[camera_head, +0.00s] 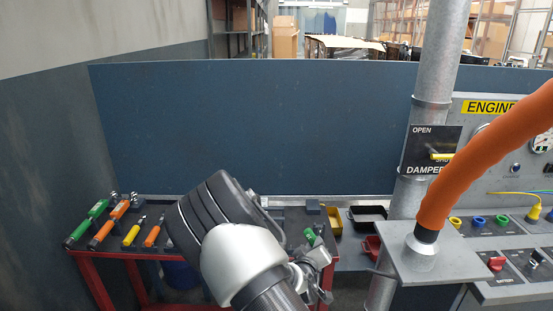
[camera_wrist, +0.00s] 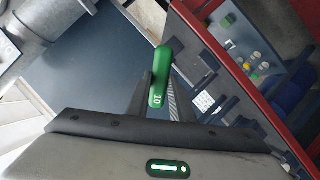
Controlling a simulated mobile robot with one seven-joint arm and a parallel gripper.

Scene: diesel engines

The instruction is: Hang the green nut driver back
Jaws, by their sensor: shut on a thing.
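The green nut driver (camera_wrist: 160,76) is between the two fingers of my gripper (camera_wrist: 159,97) in the wrist view. Its green handle, marked "10", points up the picture; its shaft is hidden. In the head view, the green handle (camera_head: 309,236) shows just beyond my gripper (camera_head: 313,262), over the bench. My gripper is shut on it, right of the rows of tools. Another green-handled tool (camera_head: 88,222) rests tilted at the bench's far left. Beside it are orange-handled tools (camera_head: 108,226) and a yellow-handled tool (camera_head: 132,234). My arm hides the bench's middle.
The red-framed bench (camera_head: 97,280) stands before a blue panel (camera_head: 250,120). A yellow bin (camera_head: 334,221), a black bin (camera_head: 366,216) and a red bin (camera_head: 373,246) lie right of my gripper. A metal pipe (camera_head: 430,80) and a thick orange hose (camera_head: 480,160) stand at right.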

